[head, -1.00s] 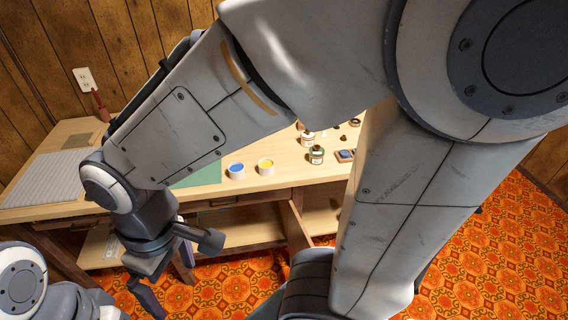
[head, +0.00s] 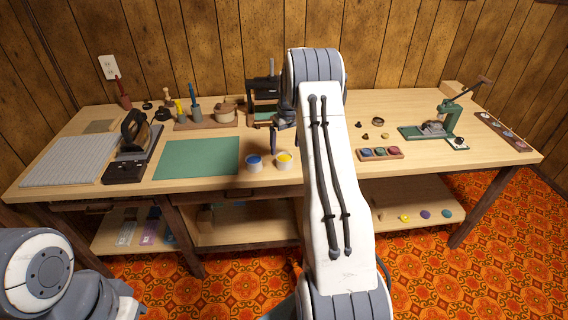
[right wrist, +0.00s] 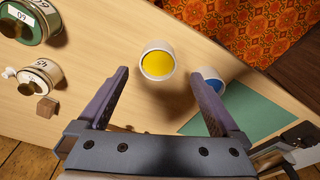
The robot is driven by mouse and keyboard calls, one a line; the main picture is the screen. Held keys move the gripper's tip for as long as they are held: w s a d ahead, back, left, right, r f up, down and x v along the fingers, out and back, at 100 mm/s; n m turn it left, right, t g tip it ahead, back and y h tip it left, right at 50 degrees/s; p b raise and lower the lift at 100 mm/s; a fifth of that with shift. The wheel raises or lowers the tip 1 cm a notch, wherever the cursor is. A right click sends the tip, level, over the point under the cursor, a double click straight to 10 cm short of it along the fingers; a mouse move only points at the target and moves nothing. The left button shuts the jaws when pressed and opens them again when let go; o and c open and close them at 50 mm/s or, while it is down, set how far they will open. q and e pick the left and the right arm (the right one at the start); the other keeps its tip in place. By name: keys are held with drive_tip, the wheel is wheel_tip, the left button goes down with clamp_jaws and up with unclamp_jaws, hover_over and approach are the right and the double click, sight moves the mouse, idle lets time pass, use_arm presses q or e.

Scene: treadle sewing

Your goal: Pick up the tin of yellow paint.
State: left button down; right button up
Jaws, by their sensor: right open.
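The tin of yellow paint (head: 284,161) is a small white tin, open at the top, standing upright near the table's front edge. In the right wrist view the yellow tin (right wrist: 157,62) shows just beyond and between the fingertips. My right gripper (head: 274,151) points down close above and behind the tins; in the right wrist view the gripper (right wrist: 160,76) is open and empty. A tin of blue paint (head: 254,163) stands just left of the yellow one; the blue tin (right wrist: 212,78) is partly behind a finger in the wrist view. My left gripper is out of view.
A green mat (head: 198,158) lies left of the tins. Labelled green-and-white jars (right wrist: 40,75) stand on the other side. A tray of coloured pads (head: 380,153) lies to the right, with a green press (head: 440,125) further right.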

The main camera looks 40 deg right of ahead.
sight(284, 159)
drive_tip(key=f, duration=0.2)
drive_tip(key=w+f, duration=0.1)
drive_tip(key=f, duration=0.2)
drive_tip(key=f+p, duration=0.1)
drive_tip(key=f, duration=0.1)
drive_tip(key=shift+w+d+f, duration=0.15)
drive_tip(key=shift+d, duration=0.1)
clamp_jaws()
